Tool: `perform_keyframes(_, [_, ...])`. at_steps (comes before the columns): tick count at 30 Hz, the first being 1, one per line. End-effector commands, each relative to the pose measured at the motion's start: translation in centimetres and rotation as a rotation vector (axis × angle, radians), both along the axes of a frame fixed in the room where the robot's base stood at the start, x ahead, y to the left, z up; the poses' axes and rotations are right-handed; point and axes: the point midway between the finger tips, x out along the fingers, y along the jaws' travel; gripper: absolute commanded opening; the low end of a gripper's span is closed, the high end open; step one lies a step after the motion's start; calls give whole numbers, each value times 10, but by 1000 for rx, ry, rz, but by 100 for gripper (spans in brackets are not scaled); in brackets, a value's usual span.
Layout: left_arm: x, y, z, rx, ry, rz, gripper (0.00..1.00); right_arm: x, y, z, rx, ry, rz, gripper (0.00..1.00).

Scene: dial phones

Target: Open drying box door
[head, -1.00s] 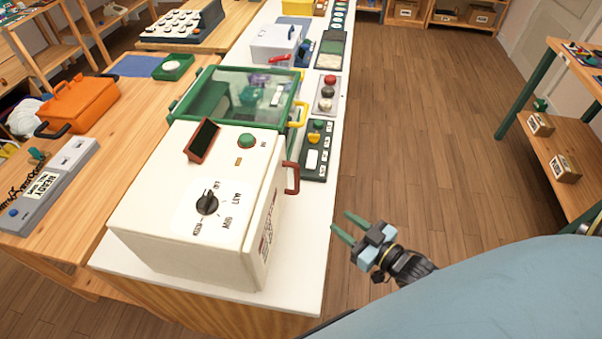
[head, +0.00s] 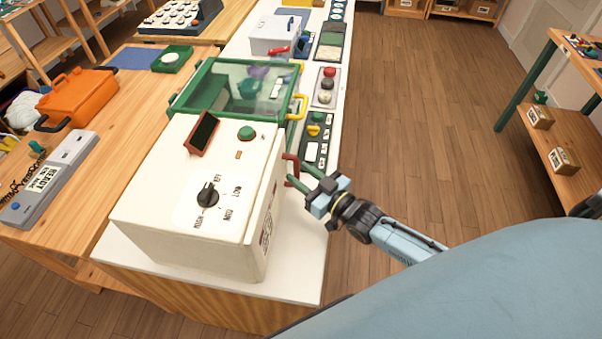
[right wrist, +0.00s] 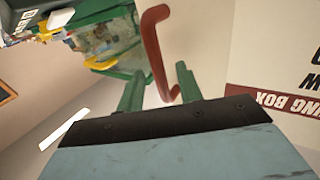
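The drying box is the white box (head: 155,190) with a dial, a green button and a small dark screen on top, standing on a white bench top. Its front door (head: 262,215) looks shut and carries a red bar handle (head: 291,168). The handle also shows in the right wrist view (right wrist: 156,45), with part of the "BOX" label on the white face. My right gripper (head: 303,178) is at the handle. Its green fingers (right wrist: 159,82) are apart, with the lower end of the handle between or just beyond them; contact is unclear. My left gripper is not in view.
A green glass-lidded box (head: 240,92) with a yellow handle stands behind the drying box. A dark button panel (head: 316,142) lies just beyond the handle. An orange case (head: 78,97) is on the wooden table at left. The floor to the right is open.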

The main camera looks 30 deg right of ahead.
Motion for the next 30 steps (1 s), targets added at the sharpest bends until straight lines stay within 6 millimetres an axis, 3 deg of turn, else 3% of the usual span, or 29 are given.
perform_keyframes(11, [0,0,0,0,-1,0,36,7,2,0,0,1,0,36])
perform_keyframes(20, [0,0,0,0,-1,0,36,7,2,0,0,1,0,0])
perform_keyframes(30, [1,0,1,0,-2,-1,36,6,3,0,1,1,-2,0])
